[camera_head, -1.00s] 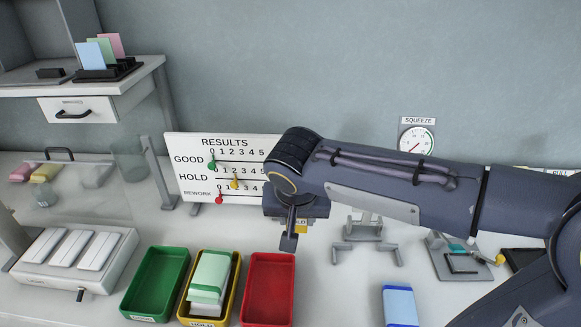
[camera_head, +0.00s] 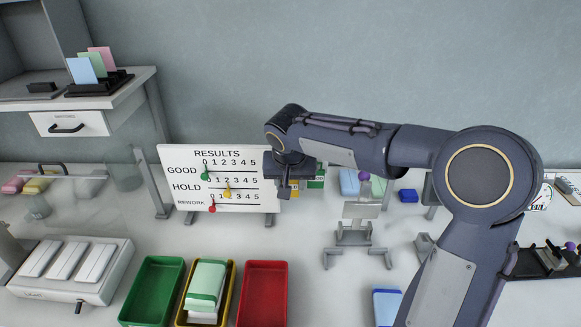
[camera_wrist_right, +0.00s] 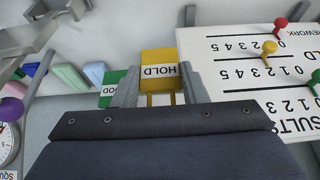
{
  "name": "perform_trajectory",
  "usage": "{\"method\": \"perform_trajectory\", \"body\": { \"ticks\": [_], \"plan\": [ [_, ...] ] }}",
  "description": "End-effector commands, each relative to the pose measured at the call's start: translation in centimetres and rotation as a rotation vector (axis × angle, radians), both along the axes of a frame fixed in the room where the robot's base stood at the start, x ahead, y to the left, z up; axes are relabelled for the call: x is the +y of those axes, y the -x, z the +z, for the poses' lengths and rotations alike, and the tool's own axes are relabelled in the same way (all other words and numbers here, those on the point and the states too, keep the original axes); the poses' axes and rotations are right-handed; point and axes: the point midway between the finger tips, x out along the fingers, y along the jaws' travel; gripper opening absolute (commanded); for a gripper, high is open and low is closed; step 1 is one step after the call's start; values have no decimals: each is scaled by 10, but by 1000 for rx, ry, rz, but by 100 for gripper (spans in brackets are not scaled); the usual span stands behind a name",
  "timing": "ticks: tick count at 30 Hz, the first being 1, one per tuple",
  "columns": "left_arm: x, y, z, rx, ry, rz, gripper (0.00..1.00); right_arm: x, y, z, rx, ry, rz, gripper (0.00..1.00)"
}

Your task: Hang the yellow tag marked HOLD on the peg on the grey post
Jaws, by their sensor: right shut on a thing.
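My right gripper (camera_head: 285,189) is raised in front of the right end of the results board. It is shut on the yellow tag (camera_head: 294,188), which is mostly hidden by the gripper in the head view. In the right wrist view the yellow tag (camera_wrist_right: 159,55) shows between the two fingers, with HOLD readable on its white label. A green tag (camera_head: 317,181) is just right of the gripper; it also shows beside a finger in the wrist view (camera_wrist_right: 107,92). I cannot make out the peg on the grey post. My left gripper is not in view.
The results board (camera_head: 240,165) with coloured pointers stands close to the gripper. A grey stand (camera_head: 357,232) is to the right. Green (camera_head: 133,300), yellow (camera_head: 228,300) and red (camera_head: 263,295) trays stand at the front; the yellow one holds pale green-and-white packs.

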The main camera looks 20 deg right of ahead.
Motion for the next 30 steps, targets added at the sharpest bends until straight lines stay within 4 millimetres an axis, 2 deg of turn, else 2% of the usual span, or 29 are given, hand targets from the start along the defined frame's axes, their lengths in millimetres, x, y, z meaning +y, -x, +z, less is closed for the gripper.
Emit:
{"method": "perform_trajectory", "body": {
  "ticks": [9, 12, 24, 25, 30],
  "plan": [
    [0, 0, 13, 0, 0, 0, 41, -17, -34, 1, 1, 0, -1, 18],
    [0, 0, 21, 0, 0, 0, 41, -20, -39, 0, 1, 1, 1, 18],
    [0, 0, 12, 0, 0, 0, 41, -19, -40, -9, 0, 0, 1, 18],
    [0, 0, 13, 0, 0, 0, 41, -19, -40, -8, 0, 0, 1, 40],
    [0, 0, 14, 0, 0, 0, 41, -19, -39, -7, 0, 0, 1, 61]
  ]
}}
